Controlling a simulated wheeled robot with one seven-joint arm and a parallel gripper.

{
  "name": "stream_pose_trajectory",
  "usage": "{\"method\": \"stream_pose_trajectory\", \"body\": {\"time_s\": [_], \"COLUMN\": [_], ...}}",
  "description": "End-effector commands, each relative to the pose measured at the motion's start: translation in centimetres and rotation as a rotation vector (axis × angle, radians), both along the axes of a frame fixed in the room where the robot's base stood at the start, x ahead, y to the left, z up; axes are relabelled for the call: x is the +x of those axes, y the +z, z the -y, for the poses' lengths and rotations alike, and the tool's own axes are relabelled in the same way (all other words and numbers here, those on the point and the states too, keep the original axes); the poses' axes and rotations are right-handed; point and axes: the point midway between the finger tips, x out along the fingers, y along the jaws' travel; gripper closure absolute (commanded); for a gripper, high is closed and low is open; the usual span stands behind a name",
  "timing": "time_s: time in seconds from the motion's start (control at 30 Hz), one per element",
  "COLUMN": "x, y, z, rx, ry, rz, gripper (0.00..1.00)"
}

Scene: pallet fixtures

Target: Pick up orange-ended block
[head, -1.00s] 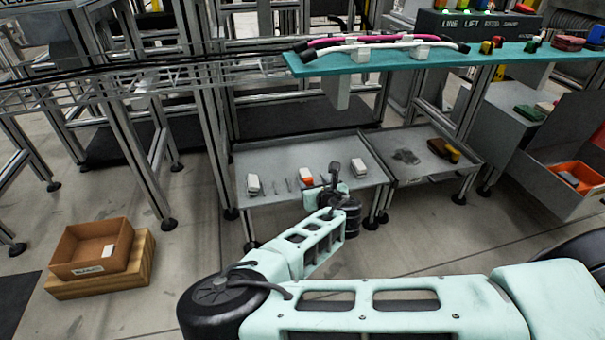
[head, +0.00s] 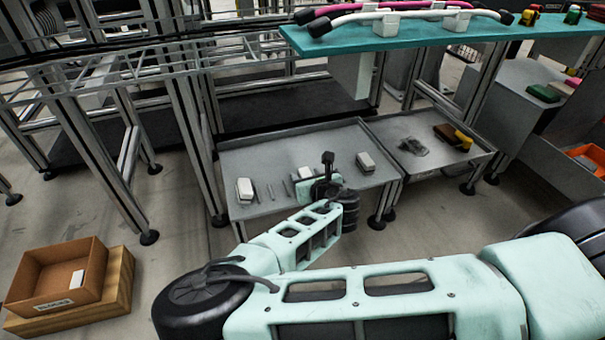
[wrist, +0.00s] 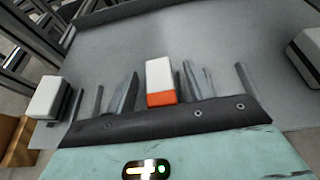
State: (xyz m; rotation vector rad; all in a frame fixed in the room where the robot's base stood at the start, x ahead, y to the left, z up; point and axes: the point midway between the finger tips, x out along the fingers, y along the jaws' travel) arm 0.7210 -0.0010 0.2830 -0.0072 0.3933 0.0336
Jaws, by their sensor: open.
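The orange-ended block (wrist: 160,80) is white with an orange end that faces my gripper in the wrist view. It lies on the grey tray table. In the head view only its white part (head: 305,172) shows; my gripper hides the orange end. My gripper (wrist: 158,92) is open, with its dark fingers on either side of the block in the wrist view. I cannot tell whether they touch it. In the head view my gripper (head: 325,184) is low over the table's front part.
White blocks with dark bases stand at left (head: 244,190) and right (head: 366,162) on the grey table (head: 290,145). Thin pegs (head: 270,191) stand near the left block. A teal shelf (head: 440,34) overhangs behind.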

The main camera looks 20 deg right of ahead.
Motion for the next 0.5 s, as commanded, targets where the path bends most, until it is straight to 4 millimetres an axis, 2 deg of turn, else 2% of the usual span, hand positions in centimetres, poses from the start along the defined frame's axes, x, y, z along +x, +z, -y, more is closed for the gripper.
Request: {"method": "stream_pose_trajectory", "body": {"time_s": [0.27, 0.3, 0.47, 0.5], "x": [-0.27, -0.26, -0.25, -0.25], "y": [-0.20, -0.21, -0.21, -0.21], "z": [-0.06, -0.06, -0.05, -0.05], "rx": [0.001, 0.001, 0.001, 0.001], "ry": [0.002, 0.002, 0.002, 0.002], "rz": [0.000, 0.000, 0.000, 0.000], "gripper": [0.47, 0.50, 0.95, 0.96]}}
